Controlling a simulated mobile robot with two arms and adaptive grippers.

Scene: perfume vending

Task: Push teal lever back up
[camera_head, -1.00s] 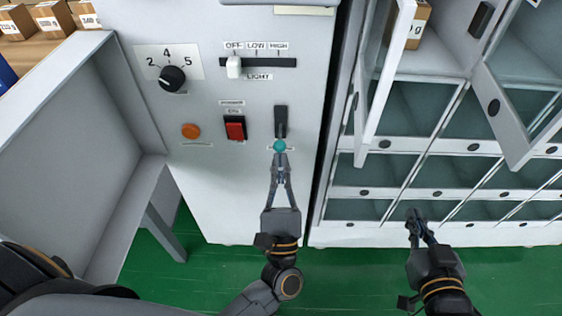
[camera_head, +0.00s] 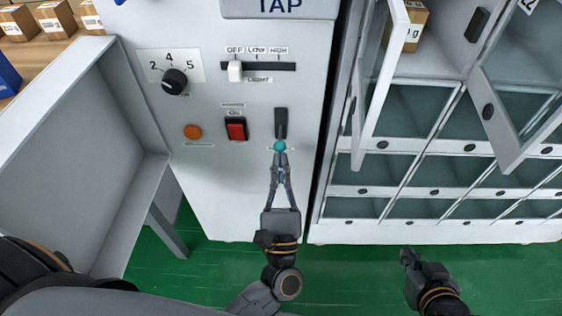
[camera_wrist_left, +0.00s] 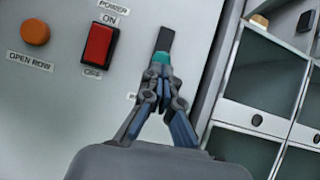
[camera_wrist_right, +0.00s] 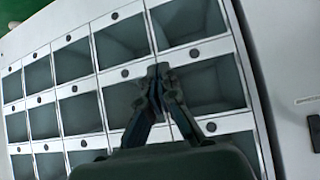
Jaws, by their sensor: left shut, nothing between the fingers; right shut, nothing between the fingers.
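The teal lever knob (camera_head: 279,146) sits at the bottom end of a dark vertical slot (camera_head: 281,121) on the white machine panel. My left gripper (camera_head: 280,155) is shut and empty, with its fingertips right below the knob, at or very near it. In the left wrist view the teal lever (camera_wrist_left: 161,58) shows just above the shut fingertips (camera_wrist_left: 161,75), which hide its lower part; I cannot tell whether they touch. My right gripper (camera_head: 407,252) is shut and empty, low in front of the locker compartments; its fingertips also show in the right wrist view (camera_wrist_right: 158,72).
The panel also has a red power switch (camera_head: 236,129), an orange button (camera_head: 192,132), a black dial (camera_head: 174,82) and a white light slider (camera_head: 235,70). Locker compartments (camera_head: 434,174) stand to the right, with open doors (camera_head: 510,115). Green floor lies below.

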